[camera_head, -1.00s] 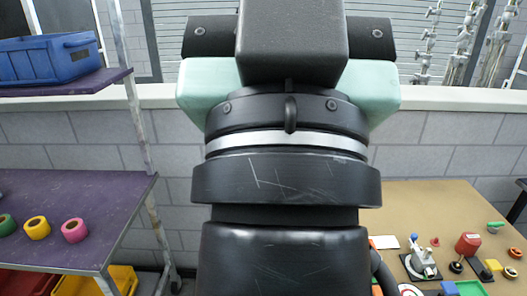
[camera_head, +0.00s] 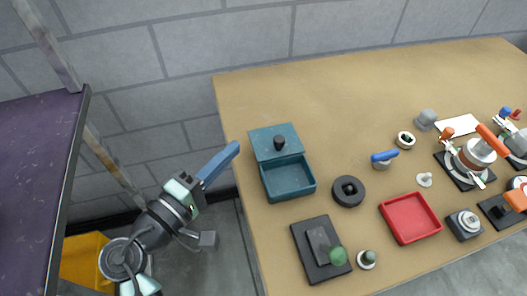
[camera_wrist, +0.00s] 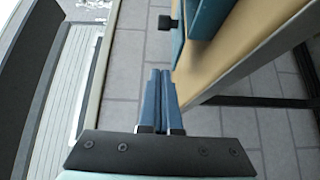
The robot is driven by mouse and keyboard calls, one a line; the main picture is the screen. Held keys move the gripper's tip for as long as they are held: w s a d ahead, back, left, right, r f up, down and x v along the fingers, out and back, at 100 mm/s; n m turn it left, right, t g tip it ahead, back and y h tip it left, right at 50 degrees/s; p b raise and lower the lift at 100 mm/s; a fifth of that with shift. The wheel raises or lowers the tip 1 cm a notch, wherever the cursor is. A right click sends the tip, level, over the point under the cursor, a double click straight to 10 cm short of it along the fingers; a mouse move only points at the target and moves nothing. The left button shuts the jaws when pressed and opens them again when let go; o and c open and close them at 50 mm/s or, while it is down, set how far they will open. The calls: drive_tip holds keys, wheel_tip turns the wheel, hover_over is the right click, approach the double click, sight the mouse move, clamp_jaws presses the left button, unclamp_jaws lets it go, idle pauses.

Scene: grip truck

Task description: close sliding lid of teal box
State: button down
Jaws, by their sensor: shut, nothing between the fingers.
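The teal box (camera_head: 288,196) stands near the left edge of the table in the head view. The near compartment is open and looks empty. My gripper (camera_head: 233,150) is left of the lid, apart from it and beyond the table's left edge. Its blue fingers are together and empty.
A black ring (camera_head: 348,203) is right of the box, and a dark plate with a green knob (camera_head: 337,256) is nearer. A red tray (camera_head: 425,222) and several small fixtures lie further right. The back of the wooden table (camera_head: 370,85) is clear. A purple shelf (camera_head: 35,170) stands left.

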sight(267, 148)
drive_tip(key=x, duration=0.9)
drive_tip(key=shift+d+b, duration=0.35)
drive_tip(key=shift+b, duration=0.05)
drive_tip(key=shift+s+d+f, duration=0.15)
drive_tip(key=shift+s+d, duration=0.1)
drive_tip(key=shift+s, duration=0.05)
drive_tip(key=shift+s+d, duration=0.2)
drive_tip(key=shift+s, duration=0.55)
drive_tip(key=shift+s+d, duration=0.2)
drive_tip(key=shift+s, duration=0.6)
